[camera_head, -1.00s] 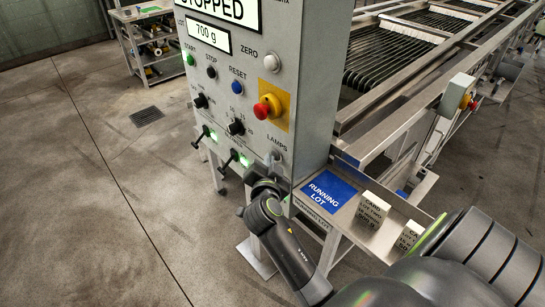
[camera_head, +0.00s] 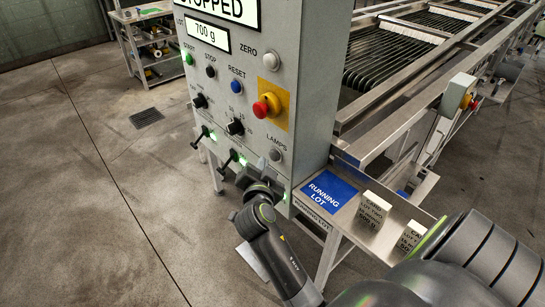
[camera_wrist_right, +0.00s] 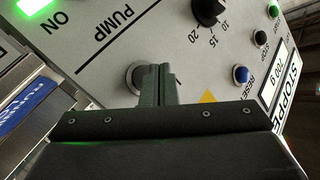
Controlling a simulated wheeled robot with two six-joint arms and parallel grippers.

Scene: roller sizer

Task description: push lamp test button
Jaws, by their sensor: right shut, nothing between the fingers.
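The lamp test button (camera_head: 274,154) is a grey round button under the LAMPS label, low on the right of the control panel (camera_head: 255,100). It also shows in the right wrist view as a grey button in a metal ring (camera_wrist_right: 136,77), partly hidden by my fingers. My right gripper (camera_head: 262,164) is shut and empty, just left of and below the button in the head view. In the wrist view its closed fingers (camera_wrist_right: 160,84) lie beside the button; I cannot tell whether they touch the panel. My left gripper is not in view.
A red emergency stop (camera_head: 266,106) on a yellow plate, a blue reset button (camera_head: 236,86) and black selector knobs (camera_head: 235,127) share the panel. Floor at left is clear.

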